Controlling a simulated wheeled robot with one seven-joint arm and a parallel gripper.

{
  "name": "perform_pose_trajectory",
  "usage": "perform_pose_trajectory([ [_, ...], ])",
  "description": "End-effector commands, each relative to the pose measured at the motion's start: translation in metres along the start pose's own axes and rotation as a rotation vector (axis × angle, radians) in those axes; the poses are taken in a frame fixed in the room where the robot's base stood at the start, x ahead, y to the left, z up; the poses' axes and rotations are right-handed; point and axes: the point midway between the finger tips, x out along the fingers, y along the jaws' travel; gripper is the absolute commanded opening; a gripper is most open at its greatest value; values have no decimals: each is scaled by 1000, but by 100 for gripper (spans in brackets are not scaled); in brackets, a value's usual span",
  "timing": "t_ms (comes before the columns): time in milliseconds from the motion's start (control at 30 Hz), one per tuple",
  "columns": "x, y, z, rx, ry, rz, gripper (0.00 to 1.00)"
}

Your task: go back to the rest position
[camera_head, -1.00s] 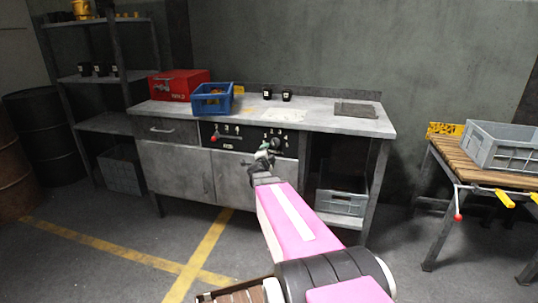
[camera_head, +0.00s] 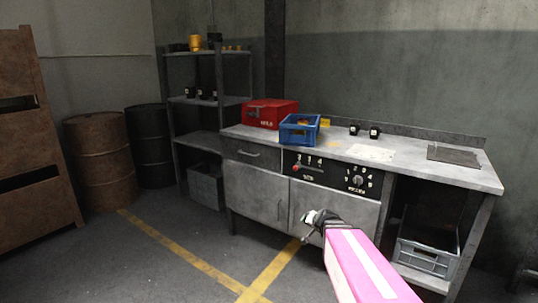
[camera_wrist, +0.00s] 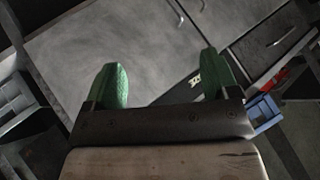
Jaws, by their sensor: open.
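My gripper (camera_head: 314,224) is in front of the workbench's grey cabinet doors in the head view, below the bench top, with my pink arm reaching in from the lower right. In the wrist view my gripper (camera_wrist: 160,85) shows two green fingertips held wide apart with nothing between them. Behind the fingers are the cabinet doors (camera_wrist: 110,50), tilted in the picture. No object is in my grip.
The workbench (camera_head: 410,165) carries a red box (camera_head: 270,113), a blue crate (camera_head: 299,131) and small black cups. A control panel with knobs (camera_head: 330,173) is on its front. The floor in front is clear.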

Motion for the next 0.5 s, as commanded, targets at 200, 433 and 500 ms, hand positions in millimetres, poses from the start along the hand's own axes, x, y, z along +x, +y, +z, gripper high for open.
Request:
perform_pose_trajectory([
  [200, -34, 27, 87, -246, -397, 163, 81],
  [433, -78, 59, 135, -399, -693, 331, 81],
  [500, -86, 64, 141, -420, -741, 362, 81],
])
